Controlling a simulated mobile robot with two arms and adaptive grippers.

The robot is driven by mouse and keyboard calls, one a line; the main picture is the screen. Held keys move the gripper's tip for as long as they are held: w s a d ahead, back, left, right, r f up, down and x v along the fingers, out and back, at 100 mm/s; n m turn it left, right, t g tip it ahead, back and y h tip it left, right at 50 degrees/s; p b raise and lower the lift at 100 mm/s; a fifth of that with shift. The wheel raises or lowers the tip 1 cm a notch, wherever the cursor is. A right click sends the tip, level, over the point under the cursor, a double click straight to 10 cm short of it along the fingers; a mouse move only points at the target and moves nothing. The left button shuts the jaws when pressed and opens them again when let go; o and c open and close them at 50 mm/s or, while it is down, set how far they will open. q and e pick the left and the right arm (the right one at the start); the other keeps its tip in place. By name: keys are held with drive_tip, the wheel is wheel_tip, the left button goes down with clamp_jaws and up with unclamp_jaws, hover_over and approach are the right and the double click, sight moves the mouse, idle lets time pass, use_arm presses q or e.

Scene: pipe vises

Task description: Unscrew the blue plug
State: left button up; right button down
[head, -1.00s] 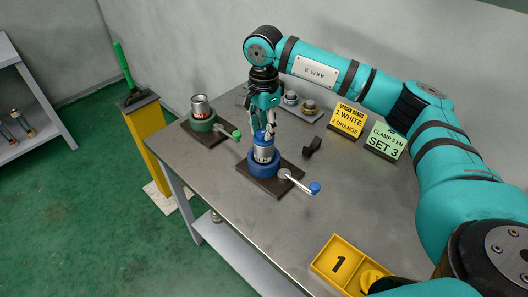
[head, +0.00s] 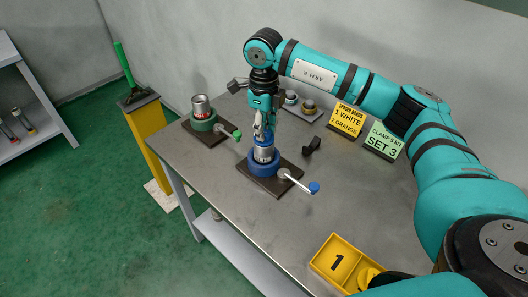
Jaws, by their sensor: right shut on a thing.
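The blue plug (head: 263,140) sits at the top of a silver pipe piece (head: 263,154), which stands upright in the blue vise (head: 264,166). My right gripper (head: 263,133) points straight down over the vise, its fingers shut on the blue plug. The fingers partly hide the plug, so I cannot tell how far it is turned out. The vise's crank handle with a blue knob (head: 314,187) reaches to the right. My left gripper is not in view.
A green vise (head: 202,124) holding another silver pipe stands to the left. A yellow tray (head: 322,262) marked 1 is at the front right. Yellow (head: 346,118) and green (head: 383,141) signs stand behind. A small black holder (head: 312,147) is right of the blue vise.

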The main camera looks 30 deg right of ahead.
drive_tip(key=c, duration=1.7)
unclamp_jaws()
drive_tip(key=shift+m, duration=0.4)
clamp_jaws()
drive_tip(key=shift+r+p, duration=0.4)
drive_tip(key=shift+r, duration=0.3)
drive_tip(key=shift+r+p, duration=1.2)
drive_tip(key=shift+r, duration=0.7)
